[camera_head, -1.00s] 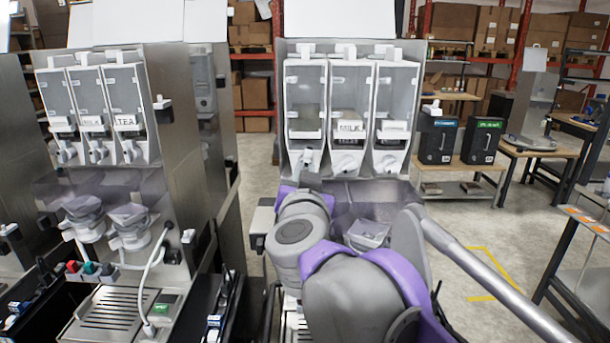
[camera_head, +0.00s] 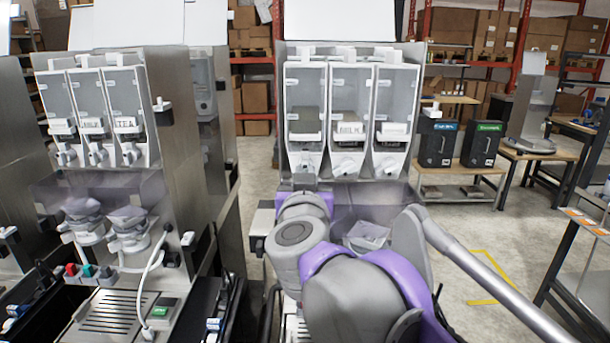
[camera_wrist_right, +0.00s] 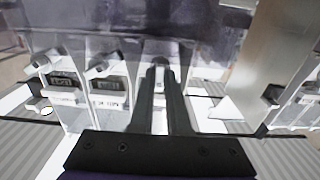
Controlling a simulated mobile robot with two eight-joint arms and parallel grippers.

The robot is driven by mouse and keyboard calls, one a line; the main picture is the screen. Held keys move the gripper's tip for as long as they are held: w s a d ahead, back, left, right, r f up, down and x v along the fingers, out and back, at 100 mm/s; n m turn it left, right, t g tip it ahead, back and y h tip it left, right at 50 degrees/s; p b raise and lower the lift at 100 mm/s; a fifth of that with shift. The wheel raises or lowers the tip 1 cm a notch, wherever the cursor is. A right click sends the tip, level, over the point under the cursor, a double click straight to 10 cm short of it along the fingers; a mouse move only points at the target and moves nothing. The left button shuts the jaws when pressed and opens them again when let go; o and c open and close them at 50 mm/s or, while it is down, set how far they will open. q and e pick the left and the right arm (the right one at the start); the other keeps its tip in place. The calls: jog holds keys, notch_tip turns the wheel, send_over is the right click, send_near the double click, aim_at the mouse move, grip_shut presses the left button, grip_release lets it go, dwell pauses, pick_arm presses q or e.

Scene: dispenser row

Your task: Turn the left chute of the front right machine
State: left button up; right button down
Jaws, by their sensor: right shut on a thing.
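The front right machine (camera_head: 350,50) stands in the middle of the head view, with three clear canisters side by side. Its left canister (camera_head: 305,95) has a pale chute (camera_head: 305,168) below it, just above my right wrist. The middle chute (camera_head: 346,164) and right chute (camera_head: 388,163) hang free. In the right wrist view, my right gripper (camera_wrist_right: 159,70) has its two dark fingers close together around a small pale part, the left chute. My wrist hides the fingers in the head view. My left gripper is in neither view.
Another machine (camera_head: 125,75) with three canisters stands to the left. A clear funnel (camera_head: 367,235) sits below the right machine's chutes, close to my arm. Two black boxes (camera_head: 437,142) stand on a low table at right. Open floor lies beyond my right arm.

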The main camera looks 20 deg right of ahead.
jog(key=c, duration=0.9)
grip_release()
jog(key=shift+s, duration=0.1)
jog(key=v, duration=1)
jog(key=shift+s+a, duration=0.1)
jog(key=shift+s, duration=0.2)
